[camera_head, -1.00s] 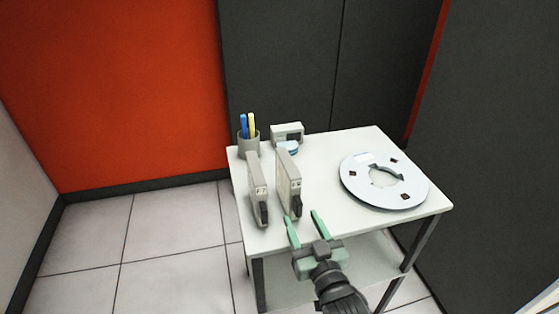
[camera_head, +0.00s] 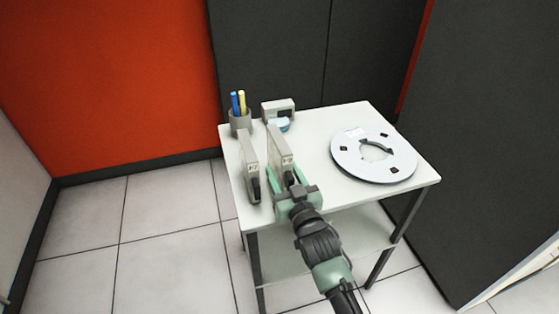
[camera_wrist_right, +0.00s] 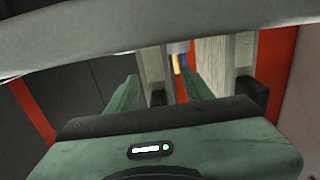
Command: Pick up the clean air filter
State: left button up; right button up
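Two thin, upright grey filter cartridges with black handles stand on the small white table: a left one (camera_head: 249,166) and a right one (camera_head: 281,150). I cannot tell from their labels which is clean. My right gripper (camera_head: 283,178) is at the front end of the right cartridge, its green fingers on either side of the handle. In the right wrist view, which looks upside down, that cartridge (camera_wrist_right: 154,66) is between the open fingers (camera_wrist_right: 160,82), with a gap on one side. The other cartridge (camera_wrist_right: 238,60) shows a pale ribbed face there. My left gripper is out of view.
The white table (camera_head: 330,192) also holds a grey cup (camera_head: 240,123) with blue and yellow pens, a grey box-like item (camera_head: 279,110) with a light-blue piece, and a white reel disc (camera_head: 350,165) at right. Dark panels (camera_head: 270,55) stand behind.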

grip_shut()
jog(key=shift+r, duration=0.1)
